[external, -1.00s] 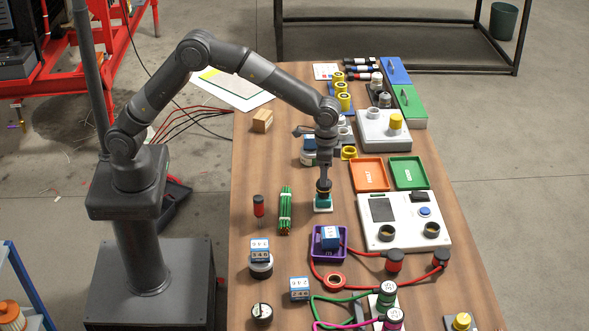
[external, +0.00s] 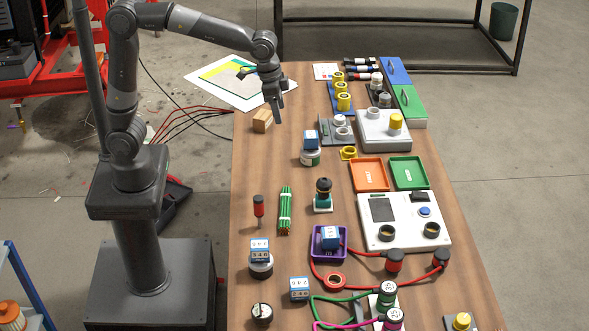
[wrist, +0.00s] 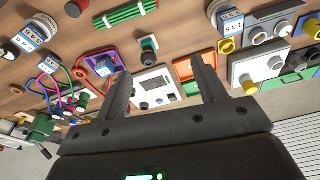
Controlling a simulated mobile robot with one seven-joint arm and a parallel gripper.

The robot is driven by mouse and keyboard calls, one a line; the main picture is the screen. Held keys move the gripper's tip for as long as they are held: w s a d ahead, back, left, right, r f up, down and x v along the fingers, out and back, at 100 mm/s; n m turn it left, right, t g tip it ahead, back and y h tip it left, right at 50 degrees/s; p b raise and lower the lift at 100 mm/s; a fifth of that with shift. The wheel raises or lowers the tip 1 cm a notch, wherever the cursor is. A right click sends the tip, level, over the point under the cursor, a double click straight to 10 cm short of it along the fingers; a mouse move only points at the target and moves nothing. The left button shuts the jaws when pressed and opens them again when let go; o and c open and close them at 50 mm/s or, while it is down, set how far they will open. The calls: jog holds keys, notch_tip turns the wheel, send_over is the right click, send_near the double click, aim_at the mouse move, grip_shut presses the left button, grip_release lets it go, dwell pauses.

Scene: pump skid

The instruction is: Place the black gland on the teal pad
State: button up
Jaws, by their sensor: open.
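The black gland (external: 323,186) stands upright on the teal pad (external: 323,204), a small teal and white block in the middle of the table. In the wrist view the gland (wrist: 147,43) also sits on the teal pad (wrist: 149,57), seen from an angle. My gripper (external: 276,110) is open and empty. It is raised near the table's back left, well away from the gland, by the wooden block. In the wrist view its two fingers (wrist: 163,85) are spread with nothing between them.
A purple tray (external: 329,240) lies in front, a white control panel (external: 404,220) to the right. A wooden block (external: 263,120) sits near my gripper.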

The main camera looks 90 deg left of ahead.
jog(key=s+a+t, duration=0.1)
jog(key=s+a, duration=0.2)
jog(key=s, duration=0.9)
jog(key=s+a+n+t, duration=0.1)
jog(key=s+a, duration=0.3)
jog(key=s, duration=0.9)
jog(key=shift+s+a+f+t, duration=0.2)
jog(key=shift+f+t, duration=0.1)
jog(key=shift+t, duration=0.4)
